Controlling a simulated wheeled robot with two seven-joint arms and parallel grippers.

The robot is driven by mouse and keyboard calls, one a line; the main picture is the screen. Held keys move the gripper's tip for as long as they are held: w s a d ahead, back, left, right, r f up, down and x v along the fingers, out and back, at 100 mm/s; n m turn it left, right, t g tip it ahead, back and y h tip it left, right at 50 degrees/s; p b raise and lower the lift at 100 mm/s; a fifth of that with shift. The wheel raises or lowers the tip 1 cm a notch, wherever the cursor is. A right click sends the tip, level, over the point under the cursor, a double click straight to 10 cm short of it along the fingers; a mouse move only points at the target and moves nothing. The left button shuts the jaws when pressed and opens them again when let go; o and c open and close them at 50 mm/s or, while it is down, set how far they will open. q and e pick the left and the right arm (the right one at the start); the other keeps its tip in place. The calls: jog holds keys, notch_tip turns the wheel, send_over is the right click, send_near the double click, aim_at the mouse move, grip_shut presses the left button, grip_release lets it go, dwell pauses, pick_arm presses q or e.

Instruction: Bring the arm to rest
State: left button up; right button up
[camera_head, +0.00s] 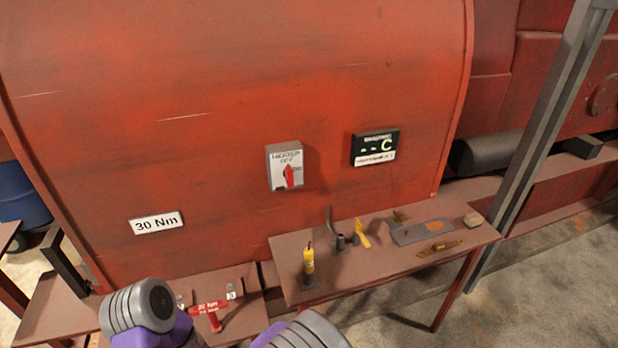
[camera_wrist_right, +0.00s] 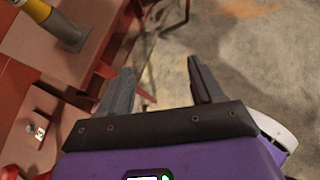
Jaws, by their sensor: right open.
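My right gripper (camera_wrist_right: 161,82) shows in the right wrist view. Its two grey fingers are wide apart, with nothing between them. Bare concrete floor and part of a red-brown table lie beyond the fingers. In the head view, grey and purple parts of my arms show at the bottom edge, left of and below the middle. Neither gripper's fingers can be made out there. My left gripper is not in view.
A red-brown bench (camera_head: 300,267) holds a yellow cylinder (camera_head: 308,262), a yellow tag (camera_head: 362,234) and a grey plate (camera_head: 421,232). A red tool (camera_head: 209,307) is on a lower table. A large red casing (camera_head: 230,100) stands behind. Floor at right is clear.

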jog(key=s+d+f+m+g+y, duration=0.3)
jog(key=s+f+m+y, duration=0.2)
jog(key=m, duration=1)
jog(key=s+d+f+m+g+y, duration=0.4)
jog(key=s+f+m, duration=0.6)
jog(key=m, duration=0.5)
jog(key=shift+s+y, duration=0.55)
jog(key=shift+y, duration=0.55)
jog(key=shift+d+f, duration=0.1)
